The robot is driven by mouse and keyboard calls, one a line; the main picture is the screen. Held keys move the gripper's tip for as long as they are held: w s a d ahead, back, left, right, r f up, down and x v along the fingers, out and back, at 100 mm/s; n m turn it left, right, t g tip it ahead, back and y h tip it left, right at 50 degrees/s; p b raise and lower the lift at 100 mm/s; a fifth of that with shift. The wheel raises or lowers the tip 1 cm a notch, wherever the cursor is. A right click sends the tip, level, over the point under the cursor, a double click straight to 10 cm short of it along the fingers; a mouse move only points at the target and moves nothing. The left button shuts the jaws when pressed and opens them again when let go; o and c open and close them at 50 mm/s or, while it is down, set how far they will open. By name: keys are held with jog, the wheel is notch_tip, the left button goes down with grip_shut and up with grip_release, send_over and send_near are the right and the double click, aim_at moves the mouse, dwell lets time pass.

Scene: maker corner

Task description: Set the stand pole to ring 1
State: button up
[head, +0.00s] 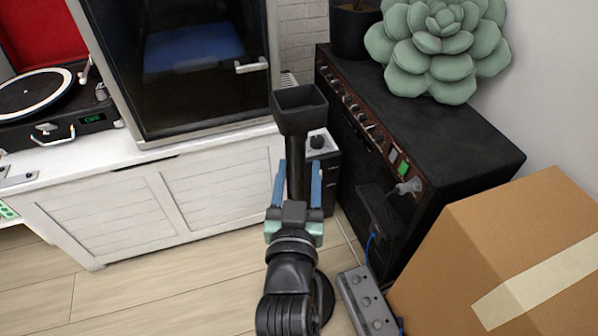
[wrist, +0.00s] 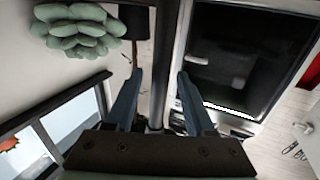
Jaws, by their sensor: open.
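The stand pole (head: 295,178) is dark and upright, with a square, open-topped black head (head: 299,112) on its upper end. A dark round base (head: 325,295) shows at the floor, partly behind my arm. My gripper (head: 298,166) is open, with one blue finger on each side of the pole in the head view. In the wrist view the pole (wrist: 158,65) also runs between the two spread fingers (wrist: 160,85), with a gap on each side. No ring marks can be made out, and the lower pole is hidden by my gripper and arm.
A black amplifier (head: 450,135) with a green succulent (head: 440,45) stands close on the right. A cardboard box (head: 510,240) and a grey power strip (head: 367,300) are at lower right. A white cabinet (head: 140,200) is behind left; floor at lower left (head: 150,290) is clear.

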jog(key=shift+w, duration=0.5)
grip_shut()
dwell(1.2)
